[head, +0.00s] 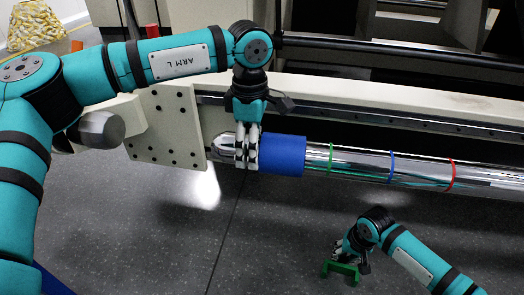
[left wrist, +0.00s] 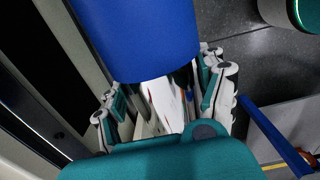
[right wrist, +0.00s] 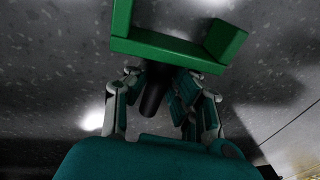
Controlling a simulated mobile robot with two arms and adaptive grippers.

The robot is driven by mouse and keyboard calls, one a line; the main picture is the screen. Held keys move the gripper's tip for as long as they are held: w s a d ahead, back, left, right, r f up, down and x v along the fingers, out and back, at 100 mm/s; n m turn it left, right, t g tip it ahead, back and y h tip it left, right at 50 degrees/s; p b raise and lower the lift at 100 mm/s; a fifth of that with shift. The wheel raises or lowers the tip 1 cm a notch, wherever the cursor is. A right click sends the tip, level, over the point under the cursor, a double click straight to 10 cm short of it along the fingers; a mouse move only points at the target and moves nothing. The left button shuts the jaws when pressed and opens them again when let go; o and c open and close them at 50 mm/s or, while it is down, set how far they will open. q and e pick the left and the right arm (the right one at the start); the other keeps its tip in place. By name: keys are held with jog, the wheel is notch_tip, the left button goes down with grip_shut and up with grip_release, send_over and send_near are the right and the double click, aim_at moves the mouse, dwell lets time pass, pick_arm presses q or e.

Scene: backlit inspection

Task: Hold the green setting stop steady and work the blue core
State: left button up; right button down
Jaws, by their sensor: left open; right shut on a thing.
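The blue core (head: 281,156) is a sleeve around a shiny chrome rod (head: 420,172); it also fills the top of the left wrist view (left wrist: 140,35). My left gripper (head: 246,152) is at the rod's left end, just left of the core. Its open fingers stand on both sides of the bare rod; I cannot tell whether they touch it. The green setting stop (head: 341,271) is a U-shaped bracket, also large in the right wrist view (right wrist: 170,48). My right gripper (right wrist: 160,92) is shut on its dark stem and holds it below the rod, apart from it.
The rod carries a green ring (head: 330,158), a blue ring (head: 391,167) and a red ring (head: 451,175), right of the core. A pale bolted plate (head: 165,125) stands left of the rod's tip. A long rail (head: 400,118) runs behind.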

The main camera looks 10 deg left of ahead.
aim_at(267, 136)
pick_arm(q)
jog(key=shift+d, duration=0.2)
dwell(0.3)
jog(key=shift+d, duration=1.15)
jog(key=shift+d, duration=0.2)
jog(key=shift+d, duration=0.9)
jog(key=shift+a, duration=0.1)
jog(key=shift+a, duration=0.7)
jog(key=shift+r, duration=4.5)
